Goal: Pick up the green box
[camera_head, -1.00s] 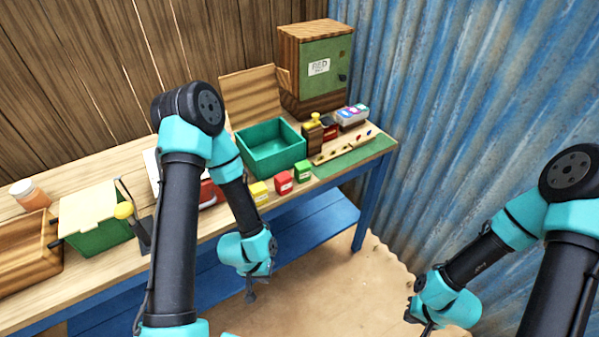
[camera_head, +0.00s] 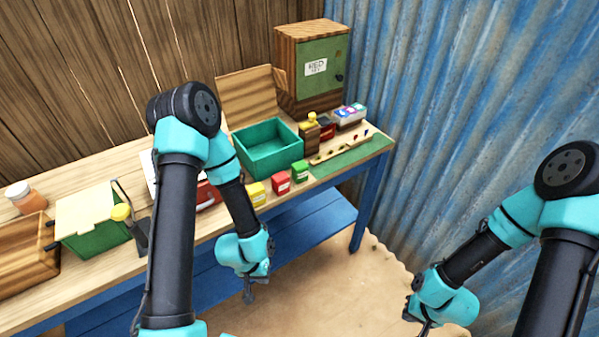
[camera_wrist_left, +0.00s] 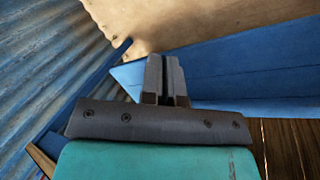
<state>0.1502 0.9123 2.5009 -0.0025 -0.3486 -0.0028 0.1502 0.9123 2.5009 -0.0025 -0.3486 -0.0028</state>
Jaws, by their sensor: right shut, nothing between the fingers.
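A small green box (camera_head: 300,170) stands on the table at the right end of a row of small boxes, in front of the teal tray. My left gripper (camera_head: 249,296) hangs in front of the table, below and to the left of the green box and apart from it. Its fingers also show in the left wrist view (camera_wrist_left: 166,78), close together with nothing seen between them. My right gripper (camera_head: 425,329) is far to the right of the table, low at the bottom edge of the head view, shut and empty. The left wrist view does not show the green box.
A red box (camera_head: 281,183) and a yellow box (camera_head: 256,194) stand left of the green box. Behind are the teal tray (camera_head: 292,150) and a wooden cabinet (camera_head: 328,97). A larger green container (camera_head: 98,243) with a cream lid stands at left. My left arm crosses the table.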

